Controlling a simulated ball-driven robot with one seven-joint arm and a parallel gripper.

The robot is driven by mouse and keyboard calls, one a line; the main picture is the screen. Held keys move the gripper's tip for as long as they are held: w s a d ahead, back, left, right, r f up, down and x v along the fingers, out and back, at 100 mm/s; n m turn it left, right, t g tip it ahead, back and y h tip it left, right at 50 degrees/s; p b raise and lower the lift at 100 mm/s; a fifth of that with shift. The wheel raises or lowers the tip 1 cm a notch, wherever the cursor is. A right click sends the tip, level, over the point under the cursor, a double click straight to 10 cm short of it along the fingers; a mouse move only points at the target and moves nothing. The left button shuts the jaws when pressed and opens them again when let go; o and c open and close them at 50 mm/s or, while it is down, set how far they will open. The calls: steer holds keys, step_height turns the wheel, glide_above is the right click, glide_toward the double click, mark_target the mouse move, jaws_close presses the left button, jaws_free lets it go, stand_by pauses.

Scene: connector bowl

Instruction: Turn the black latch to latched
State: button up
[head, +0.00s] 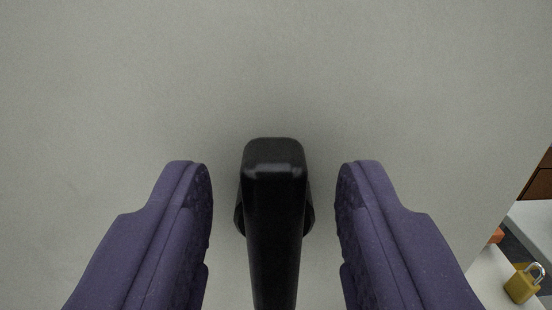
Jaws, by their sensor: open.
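The black latch (273,215) is a long, dark handle standing out from a pale grey surface in the middle of the head view. Its rounded far end shows, and its near end runs out of the bottom of the frame. A wider dark part shows behind it on both sides. My gripper (274,195) is open, with one purple finger on each side of the handle. A gap shows between each finger and the handle, so neither appears to touch it.
The pale grey surface (130,90) fills most of the view and ends at a slanted edge on the right. Beyond that edge, at the lower right, a brass padlock (522,285) sits on a light surface, with a small orange thing (496,236) near it.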

steer(key=shift+w, duration=0.1)
jaws_close()
